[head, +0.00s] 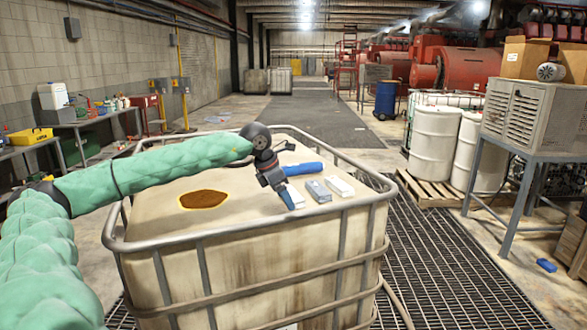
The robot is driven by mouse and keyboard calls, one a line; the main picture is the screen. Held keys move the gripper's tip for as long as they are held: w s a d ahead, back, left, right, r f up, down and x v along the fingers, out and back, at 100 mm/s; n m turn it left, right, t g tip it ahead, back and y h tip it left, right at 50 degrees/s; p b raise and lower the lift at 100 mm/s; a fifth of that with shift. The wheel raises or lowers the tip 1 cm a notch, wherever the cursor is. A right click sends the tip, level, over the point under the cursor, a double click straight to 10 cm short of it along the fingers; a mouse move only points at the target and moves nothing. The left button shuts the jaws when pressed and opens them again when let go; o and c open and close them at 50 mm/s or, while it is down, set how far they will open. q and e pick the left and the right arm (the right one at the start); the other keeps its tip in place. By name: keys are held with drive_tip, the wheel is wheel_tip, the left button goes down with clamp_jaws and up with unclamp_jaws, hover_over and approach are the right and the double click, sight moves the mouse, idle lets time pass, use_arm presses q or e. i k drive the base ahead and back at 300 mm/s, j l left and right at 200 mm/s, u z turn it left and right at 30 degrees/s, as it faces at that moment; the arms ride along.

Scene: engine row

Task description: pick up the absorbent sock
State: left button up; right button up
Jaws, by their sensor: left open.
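A blue roll-shaped item (304,168), which looks like the absorbent sock, lies on top of a caged, dirty white tank (150,215). My left arm in its green sleeve reaches in from the left over the tank top. My left gripper (290,198) points down near the front right of the top, just in front of and left of the blue item. It is open, with nothing seen between its fingers. It partly hides the left end of the blue item. My right gripper is out of view.
A grey block (318,191) and a white block (340,186) lie close to the gripper's right. A brown stain (204,199) marks the tank top. A raised metal rail (255,228) rims the tank. Another blue item (546,265) lies on the floor at right.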

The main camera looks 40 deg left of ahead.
sight(292, 170)
drive_tip(key=i+j, duration=0.7)
drive_tip(key=j, duration=0.25)
drive_tip(key=i+j, duration=0.35)
drive_tip(key=j, duration=0.1)
